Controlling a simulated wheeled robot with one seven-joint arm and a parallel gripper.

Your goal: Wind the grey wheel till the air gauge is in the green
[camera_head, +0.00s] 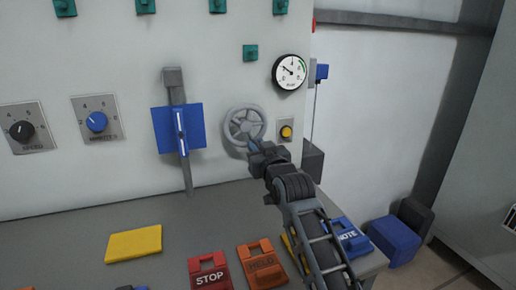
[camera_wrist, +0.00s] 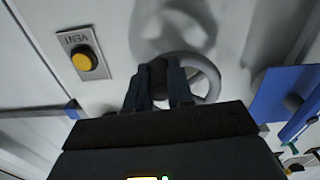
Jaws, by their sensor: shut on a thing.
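The grey wheel (camera_head: 244,126) is a spoked handwheel on the pale panel. My gripper (camera_head: 252,147) is at its lower edge. In the wrist view the wheel's rim (camera_wrist: 213,82) curves out beside my gripper (camera_wrist: 160,84), whose two fingers are closed on a dark part at the wheel, perhaps its handle. The fingers hide that part of the rim. The round air gauge (camera_head: 289,72) is above and right of the wheel. Its dark needle appears to point up and left, while the green band is on the right side of the dial, so the needle is outside the green.
A yellow VENT button (camera_head: 286,132) is just right of the wheel; it also shows in the wrist view (camera_wrist: 85,61). A blue plate with a lever (camera_head: 166,128) is to the left. STOP (camera_head: 209,273), HELD (camera_head: 262,264) and NOTE (camera_head: 346,237) tags lie on the grey ledge below.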

